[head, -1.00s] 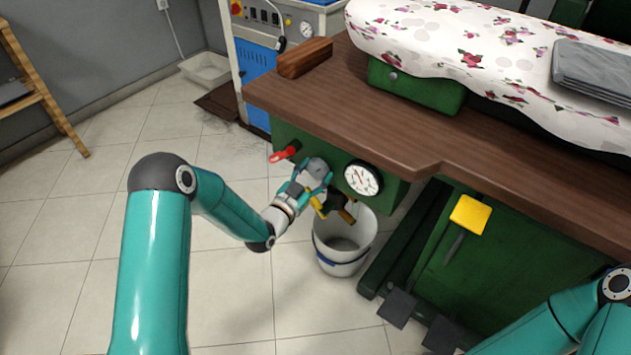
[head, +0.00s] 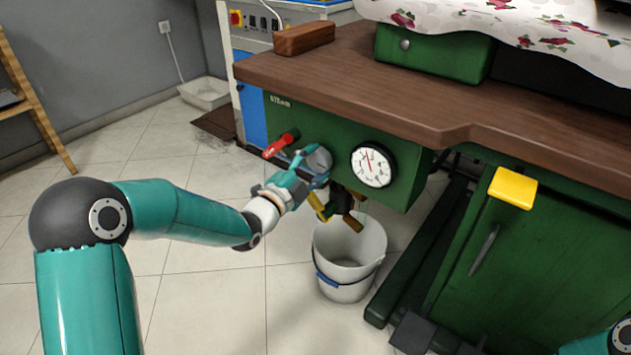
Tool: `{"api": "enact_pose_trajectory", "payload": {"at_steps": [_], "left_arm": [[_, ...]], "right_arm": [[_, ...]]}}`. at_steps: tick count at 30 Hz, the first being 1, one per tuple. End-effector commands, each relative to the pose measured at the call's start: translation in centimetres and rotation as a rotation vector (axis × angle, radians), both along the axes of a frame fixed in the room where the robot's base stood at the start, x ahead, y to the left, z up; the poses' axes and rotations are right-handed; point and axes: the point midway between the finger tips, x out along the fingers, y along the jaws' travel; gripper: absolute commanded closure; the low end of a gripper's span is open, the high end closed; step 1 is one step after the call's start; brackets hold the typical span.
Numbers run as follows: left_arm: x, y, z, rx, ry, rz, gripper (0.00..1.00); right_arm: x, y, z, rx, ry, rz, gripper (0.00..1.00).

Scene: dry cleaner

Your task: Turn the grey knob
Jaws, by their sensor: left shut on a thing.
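The grey knob (head: 319,158) is on the front of the green panel (head: 330,130) below the brown worktop, between a red-handled lever (head: 279,145) and a round white gauge (head: 372,166). My left gripper (head: 311,168) reaches it from the left and is shut on it, with its fingers covering part of the knob. How far the knob is turned cannot be told. My right gripper is out of view; only a piece of my right arm shows at the lower right corner.
A white bucket (head: 349,250) stands on the floor below the gauge, under brass and dark valve parts (head: 343,202). A yellow pad (head: 512,188) sticks out at the right. A wooden block (head: 304,38) lies on the worktop (head: 400,95).

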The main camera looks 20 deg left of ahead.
Motion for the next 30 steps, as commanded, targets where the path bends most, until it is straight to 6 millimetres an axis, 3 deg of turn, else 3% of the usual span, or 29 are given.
{"api": "enact_pose_trajectory", "payload": {"at_steps": [1,6,18,30], "left_arm": [[-0.1,-0.3,-0.8,0.046,-0.012,-0.007,0.74],[-0.1,-0.3,-0.6,0.197,-0.064,-0.008,0.74],[-0.1,-0.3,-0.5,0.528,-0.179,-0.013,0.74],[-0.1,-0.4,-0.6,0.7,-0.241,-0.016,0.74]], "right_arm": [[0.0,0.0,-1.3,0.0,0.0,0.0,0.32],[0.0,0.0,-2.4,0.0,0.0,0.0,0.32],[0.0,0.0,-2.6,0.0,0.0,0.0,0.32],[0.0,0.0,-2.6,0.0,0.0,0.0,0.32]]}}
